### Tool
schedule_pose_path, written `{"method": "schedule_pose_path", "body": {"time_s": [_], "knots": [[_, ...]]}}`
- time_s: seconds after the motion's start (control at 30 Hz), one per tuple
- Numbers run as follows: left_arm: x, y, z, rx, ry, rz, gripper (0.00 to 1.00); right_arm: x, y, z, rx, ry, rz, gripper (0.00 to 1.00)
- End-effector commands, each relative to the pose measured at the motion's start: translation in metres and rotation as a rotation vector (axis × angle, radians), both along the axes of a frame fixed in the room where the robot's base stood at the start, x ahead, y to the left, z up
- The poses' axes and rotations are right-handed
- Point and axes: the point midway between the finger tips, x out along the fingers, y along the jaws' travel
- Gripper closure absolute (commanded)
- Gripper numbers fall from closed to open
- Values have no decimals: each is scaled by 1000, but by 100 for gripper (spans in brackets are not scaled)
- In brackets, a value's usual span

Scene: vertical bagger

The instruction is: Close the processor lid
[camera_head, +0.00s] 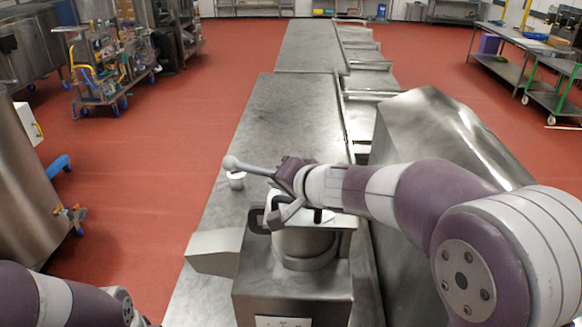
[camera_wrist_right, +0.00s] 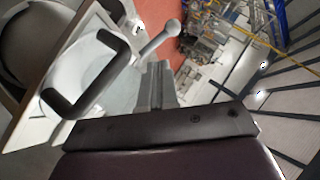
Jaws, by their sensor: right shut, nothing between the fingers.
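The processor (camera_head: 292,285) is a steel machine with a round bowl housing on the bench in front of me. Its pale lid (camera_wrist_right: 88,85) carries a black loop handle (camera_wrist_right: 118,50); in the head view the handle (camera_head: 257,221) shows left of the bowl. How far the lid is open is hard to tell. A grey lever with a ball knob (camera_head: 231,162) sticks out to the left, and the knob (camera_wrist_right: 172,27) also shows in the wrist view. My right gripper (camera_head: 280,196) is shut and empty, above the lid area beside the lever. My left gripper is out of view.
A small white cup-like object (camera_head: 237,181) stands on the long steel bench (camera_head: 285,120) behind the lever. A large steel housing (camera_head: 430,125) rises on the right under my right arm. The far bench top is clear.

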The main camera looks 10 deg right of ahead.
Motion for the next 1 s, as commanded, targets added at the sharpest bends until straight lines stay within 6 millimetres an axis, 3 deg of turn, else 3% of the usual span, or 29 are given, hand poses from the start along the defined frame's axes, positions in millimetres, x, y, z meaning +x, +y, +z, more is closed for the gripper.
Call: {"method": "schedule_pose_path", "body": {"time_s": [0.4,1.0], "knots": [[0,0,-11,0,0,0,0,-5,13,-23,2,-1,2,100],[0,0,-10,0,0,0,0,-7,13,-23,2,-2,0,100]]}}
